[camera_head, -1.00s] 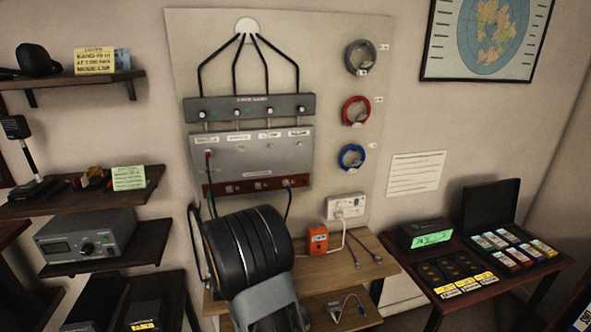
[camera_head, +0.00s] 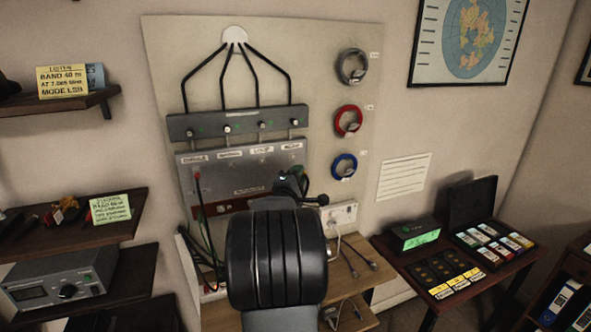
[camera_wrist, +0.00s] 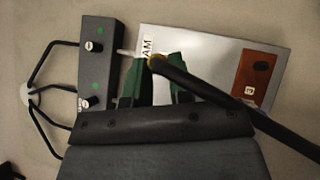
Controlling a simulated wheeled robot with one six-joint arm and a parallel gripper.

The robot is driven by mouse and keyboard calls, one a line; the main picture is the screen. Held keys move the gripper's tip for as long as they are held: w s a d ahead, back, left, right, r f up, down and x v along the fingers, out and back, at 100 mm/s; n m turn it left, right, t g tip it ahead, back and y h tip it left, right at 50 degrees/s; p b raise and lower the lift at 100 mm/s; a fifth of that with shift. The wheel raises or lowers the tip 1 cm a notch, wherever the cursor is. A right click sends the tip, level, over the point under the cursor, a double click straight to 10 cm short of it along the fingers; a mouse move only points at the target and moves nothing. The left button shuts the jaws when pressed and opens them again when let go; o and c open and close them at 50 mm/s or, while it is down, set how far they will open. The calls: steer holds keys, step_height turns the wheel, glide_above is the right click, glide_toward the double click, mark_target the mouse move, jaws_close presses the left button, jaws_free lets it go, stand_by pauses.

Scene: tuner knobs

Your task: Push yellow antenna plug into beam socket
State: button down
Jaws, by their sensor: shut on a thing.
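My gripper (camera_wrist: 165,74) has green fingers shut on a thick black plug with a yellow ring (camera_wrist: 156,61) near its tip, in the wrist view. The plug's black body slants to the lower right. The tip is at the grey socket panel (camera_wrist: 212,54), by a label (camera_wrist: 147,46) of which "AM" shows. The socket is hidden behind the finger and plug, so I cannot tell whether the tip is in it. In the head view, my gripper (camera_head: 290,182) is at the right side of the panel (camera_head: 230,170), below its rightmost label.
A switch box (camera_head: 238,122) with several knobs is above the panel. A red plug (camera_head: 196,176) is at the panel's left, with cables hanging below. A white outlet (camera_head: 343,215) is right of my arm. Coiled cables (camera_head: 348,120) hang on the board.

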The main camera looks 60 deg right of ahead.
steer(key=shift+s+d+r+g, duration=0.2)
steer(key=shift+s+r+g, duration=0.15)
steer(key=shift+r+g, duration=0.05)
steer(key=shift+r+p, duration=0.1)
steer(key=shift+p, duration=0.4)
steer(key=shift+w+d+p, duration=0.4)
steer(key=shift+w+d, duration=0.45)
steer(key=shift+w, duration=0.35)
steer(key=shift+w+d+p, duration=0.4)
steer(key=shift+w+d, duration=0.45)
steer(key=shift+w, duration=0.3)
steer(key=shift+w+d+p, duration=0.35)
steer(key=shift+w+p, duration=0.1)
steer(key=shift+p, duration=0.2)
stand_by(4.1)
